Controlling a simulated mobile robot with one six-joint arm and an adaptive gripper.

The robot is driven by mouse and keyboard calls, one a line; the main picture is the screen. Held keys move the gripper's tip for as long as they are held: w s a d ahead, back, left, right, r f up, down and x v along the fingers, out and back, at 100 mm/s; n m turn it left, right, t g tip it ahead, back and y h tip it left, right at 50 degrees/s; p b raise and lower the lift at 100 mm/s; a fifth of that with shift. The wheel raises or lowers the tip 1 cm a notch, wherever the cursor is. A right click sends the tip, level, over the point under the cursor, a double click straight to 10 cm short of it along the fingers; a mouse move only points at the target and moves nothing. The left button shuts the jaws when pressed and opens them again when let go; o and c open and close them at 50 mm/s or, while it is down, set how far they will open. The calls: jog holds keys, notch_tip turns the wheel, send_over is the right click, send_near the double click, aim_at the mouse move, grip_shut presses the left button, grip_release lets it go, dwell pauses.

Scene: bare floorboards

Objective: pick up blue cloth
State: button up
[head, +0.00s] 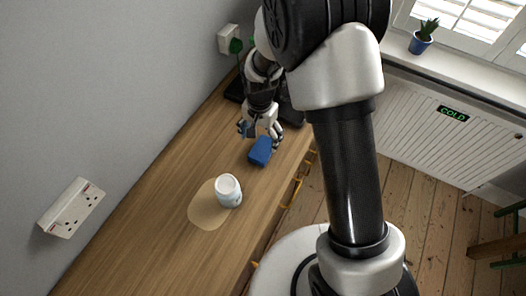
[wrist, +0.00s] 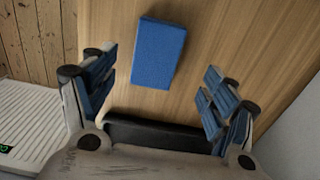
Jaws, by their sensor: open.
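The blue cloth (head: 261,151) is a small folded block lying flat on the wooden counter. In the wrist view the blue cloth (wrist: 158,53) lies ahead of the fingers, a little left of the middle between them. My gripper (head: 260,133) is just behind the cloth in the head view. In the wrist view my gripper (wrist: 158,92) has its two blue-padded fingers spread wide apart, with nothing held between them. The cloth appears apart from both fingers.
A white cup (head: 228,191) stands on a round tan mat (head: 205,211) on the counter (head: 150,233), nearer than the cloth. A black object (head: 236,91) sits at the far end of the counter. A wall socket (head: 71,207) is at left. A radiator (head: 440,125) and plant pot (head: 420,43) are at right.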

aim_at(263, 148)
notch_tip(263, 148, down, 2)
jog(key=shift+f, duration=0.25)
jog(key=f+b, duration=0.2)
jog(key=f, duration=0.1)
jog(key=d+f, duration=0.1)
jog(key=f, duration=0.1)
jog(key=shift+w+f+b, duration=0.15)
jog(key=shift+w+b, duration=0.1)
jog(key=shift+b, duration=0.15)
jog(key=c, duration=1.1)
